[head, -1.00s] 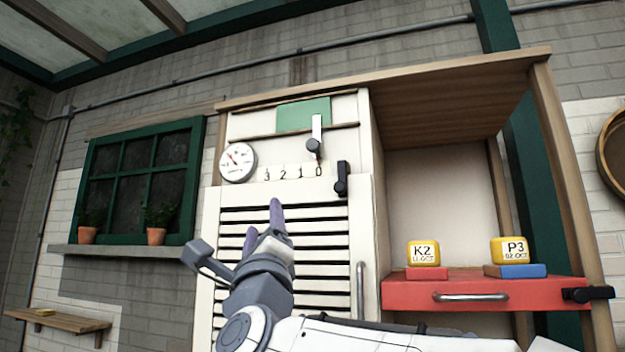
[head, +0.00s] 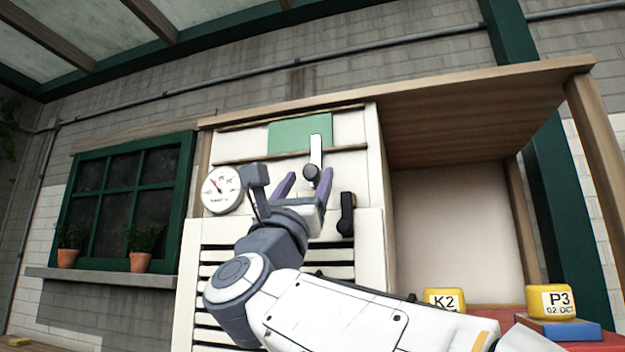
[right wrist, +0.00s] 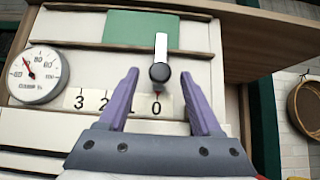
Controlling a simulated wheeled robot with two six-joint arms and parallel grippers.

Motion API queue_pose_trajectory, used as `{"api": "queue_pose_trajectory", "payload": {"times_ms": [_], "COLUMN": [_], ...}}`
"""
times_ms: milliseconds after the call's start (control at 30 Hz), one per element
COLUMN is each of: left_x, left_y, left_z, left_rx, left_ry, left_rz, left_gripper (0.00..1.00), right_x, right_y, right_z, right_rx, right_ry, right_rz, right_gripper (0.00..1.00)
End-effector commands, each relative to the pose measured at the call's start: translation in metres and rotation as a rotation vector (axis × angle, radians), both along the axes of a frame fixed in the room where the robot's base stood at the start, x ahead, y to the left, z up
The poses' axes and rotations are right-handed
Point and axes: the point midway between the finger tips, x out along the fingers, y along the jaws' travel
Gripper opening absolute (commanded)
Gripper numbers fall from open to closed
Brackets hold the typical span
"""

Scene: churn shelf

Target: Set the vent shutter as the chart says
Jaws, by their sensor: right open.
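The vent shutter lever (head: 315,157) is a pale upright bar with a dark knob at its lower end, on the white cabinet front. In the right wrist view the lever (right wrist: 160,60) stands over the 0 of the number scale (right wrist: 112,101), which reads 3, 2, 1, 0 from left to right; the 1 is partly covered. A red pointer tip sits just above the 0. My right gripper (head: 306,182) is open, its purple fingers apart around the knob's height. In the right wrist view the knob shows between the fingertips (right wrist: 158,78), with gaps on both sides. A blank green panel (head: 290,136) is behind the lever's top. My left gripper is not in view.
A round dial gauge (head: 221,190) is left of the lever. A black latch (head: 346,214) sticks out just right of my gripper. Yellow blocks K2 (head: 444,299) and P3 (head: 557,301) stand on the right-hand shelf. Louvre slats lie below, partly behind my arm.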

Motion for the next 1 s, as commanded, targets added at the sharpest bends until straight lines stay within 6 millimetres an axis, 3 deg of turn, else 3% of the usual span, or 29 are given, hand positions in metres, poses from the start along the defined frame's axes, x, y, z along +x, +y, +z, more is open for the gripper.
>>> {"api": "queue_pose_trajectory", "payload": {"times_ms": [33, 200, 600, 633, 700, 800, 1000], "left_x": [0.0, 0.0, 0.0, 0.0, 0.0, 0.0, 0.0], "left_y": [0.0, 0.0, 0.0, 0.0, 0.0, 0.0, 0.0], "left_z": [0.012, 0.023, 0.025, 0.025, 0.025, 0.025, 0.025], "left_rx": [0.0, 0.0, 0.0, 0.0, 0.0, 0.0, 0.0], "left_ry": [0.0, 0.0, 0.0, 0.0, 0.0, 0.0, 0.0], "left_rz": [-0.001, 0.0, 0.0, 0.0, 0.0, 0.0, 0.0], "left_gripper": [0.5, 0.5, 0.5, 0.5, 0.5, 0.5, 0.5], "right_x": [0.005, 0.016, 0.02, 0.02, 0.02, 0.02, 0.02], "right_y": [-0.002, -0.006, -0.008, -0.008, -0.008, -0.008, -0.008], "right_z": [0.011, 0.019, 0.02, 0.02, 0.02, 0.02, 0.02], "right_rx": [-0.001, -0.001, -0.001, -0.001, -0.001, -0.001, -0.001], "right_ry": [0.0, 0.0, 0.0, 0.0, 0.0, 0.0, 0.0], "right_rz": [-0.004, -0.002, -0.003, -0.003, -0.003, -0.003, -0.004], "right_gripper": [0.66, 0.66, 0.66, 0.58, 0.31, 0.0, 0.0]}}
